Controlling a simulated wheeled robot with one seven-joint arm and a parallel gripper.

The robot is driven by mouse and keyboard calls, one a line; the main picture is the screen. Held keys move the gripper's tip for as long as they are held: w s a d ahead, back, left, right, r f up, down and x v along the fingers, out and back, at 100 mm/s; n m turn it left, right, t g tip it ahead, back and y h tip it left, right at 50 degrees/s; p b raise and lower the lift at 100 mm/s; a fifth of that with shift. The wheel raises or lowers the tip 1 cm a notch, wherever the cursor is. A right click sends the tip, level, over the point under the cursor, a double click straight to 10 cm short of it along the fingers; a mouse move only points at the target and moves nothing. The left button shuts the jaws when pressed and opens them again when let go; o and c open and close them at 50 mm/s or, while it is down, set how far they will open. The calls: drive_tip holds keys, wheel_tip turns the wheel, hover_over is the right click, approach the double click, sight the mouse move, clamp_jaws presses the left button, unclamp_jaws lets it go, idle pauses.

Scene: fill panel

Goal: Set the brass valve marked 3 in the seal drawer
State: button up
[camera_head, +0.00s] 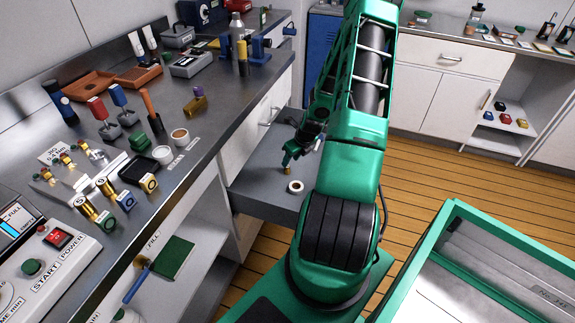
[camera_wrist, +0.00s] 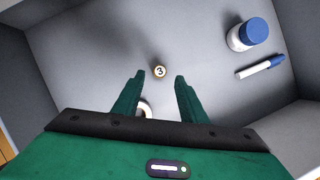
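The brass valve marked 3 (camera_wrist: 159,72) is inside the open grey seal drawer (camera_wrist: 90,50), seen from above with its "3" face toward the wrist camera. In the head view the valve (camera_head: 287,170) shows as a small brass piece on the drawer floor (camera_head: 258,180). My gripper (camera_wrist: 158,77) is open, with its green fingers spread on either side of the valve and a visible gap to each. In the head view my gripper (camera_head: 288,158) is low over the drawer, just above the valve.
A white ring (camera_head: 295,187) lies in the drawer near the valve, partly hidden by a finger in the wrist view. A blue-capped white jar (camera_wrist: 247,35) and a blue-and-white marker (camera_wrist: 260,67) lie at the drawer's right. The counter (camera_head: 215,130) above holds several valves and tools.

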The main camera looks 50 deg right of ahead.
drive_tip(key=s+a+r+n+g, duration=0.1)
drive_tip(key=s+a+r+n, duration=0.4)
drive_tip(key=r, duration=0.4)
drive_tip(key=s+a+r+n+g, duration=0.1)
drive_tip(key=s+a+r+n, duration=0.15)
drive_tip(key=r+n, duration=0.5)
drive_tip(key=s+a+r+n+g, duration=0.2)
drive_tip(key=s+a+r+n, duration=0.15)
drive_tip(key=r+n, duration=0.4)
drive_tip(key=s+a+r+n, duration=1.1)
drive_tip(key=s+a, duration=0.2)
drive_tip(key=shift+s+r+y, duration=0.3)
drive_tip(key=shift+s+y, duration=0.05)
drive_tip(key=shift+y, duration=0.05)
drive_tip(key=shift+w+f+g, duration=0.25)
drive_tip(key=shift+w+g, duration=0.05)
drive_tip(key=shift+w, duration=0.35)
